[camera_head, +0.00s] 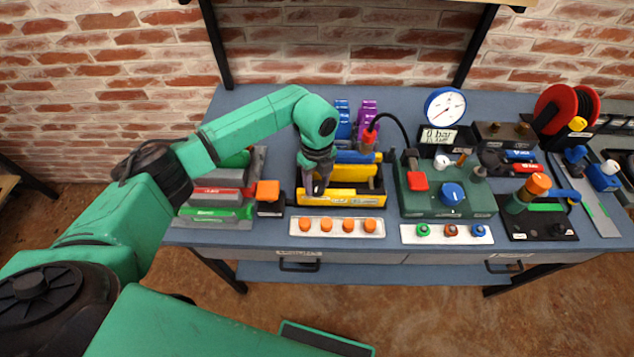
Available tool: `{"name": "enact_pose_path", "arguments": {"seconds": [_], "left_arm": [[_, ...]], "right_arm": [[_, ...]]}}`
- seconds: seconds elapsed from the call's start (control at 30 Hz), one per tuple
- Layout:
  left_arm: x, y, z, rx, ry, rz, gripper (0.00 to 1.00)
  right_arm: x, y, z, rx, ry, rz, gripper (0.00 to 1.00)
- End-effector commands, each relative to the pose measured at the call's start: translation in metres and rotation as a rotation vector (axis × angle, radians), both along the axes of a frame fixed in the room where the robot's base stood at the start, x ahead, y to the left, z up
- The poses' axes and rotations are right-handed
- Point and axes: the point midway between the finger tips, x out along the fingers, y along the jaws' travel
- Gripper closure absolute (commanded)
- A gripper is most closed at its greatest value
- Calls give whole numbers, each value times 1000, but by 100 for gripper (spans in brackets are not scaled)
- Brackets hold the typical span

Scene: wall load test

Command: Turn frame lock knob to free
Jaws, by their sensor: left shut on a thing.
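My left arm reaches over the bench from the left, and its gripper (318,188) points down at the left part of a yellow and black frame (354,197). The gripper is shut on a small part there, taken to be the frame lock knob. The fingers cover it, so its shape and its setting cannot be read. My right gripper is not in view.
An orange-topped black block (268,194) and a rack of grey, red and green pieces (219,197) stand left of the frame. A white strip with orange knobs (337,235) lies in front. A green pump unit (445,205) and a gauge (445,106) stand to the right, with a black hose between.

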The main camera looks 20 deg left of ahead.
Motion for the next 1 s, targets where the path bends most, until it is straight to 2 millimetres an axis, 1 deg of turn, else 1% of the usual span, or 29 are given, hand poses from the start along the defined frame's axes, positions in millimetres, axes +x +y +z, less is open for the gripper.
{"name": "enact_pose_path", "arguments": {"seconds": [0.1, 0.3, 0.83, 0.87, 0.9, 0.93, 1.0], "left_arm": [[3, 0, 3, -2, -9, 62, 100], [3, 0, 3, -2, -9, 126, 100], [3, 0, 4, -3, -9, 151, 100], [3, 0, 4, -3, -9, 150, 37], [3, 0, 3, -3, -9, 150, 22], [3, 0, 3, -2, -8, 150, 19], [2, 0, 2, -1, -7, 149, 19]], "right_arm": [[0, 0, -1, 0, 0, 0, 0], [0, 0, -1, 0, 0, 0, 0], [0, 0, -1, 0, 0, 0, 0], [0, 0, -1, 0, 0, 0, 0], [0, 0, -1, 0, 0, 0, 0], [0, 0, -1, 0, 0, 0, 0], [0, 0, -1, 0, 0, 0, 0]]}}
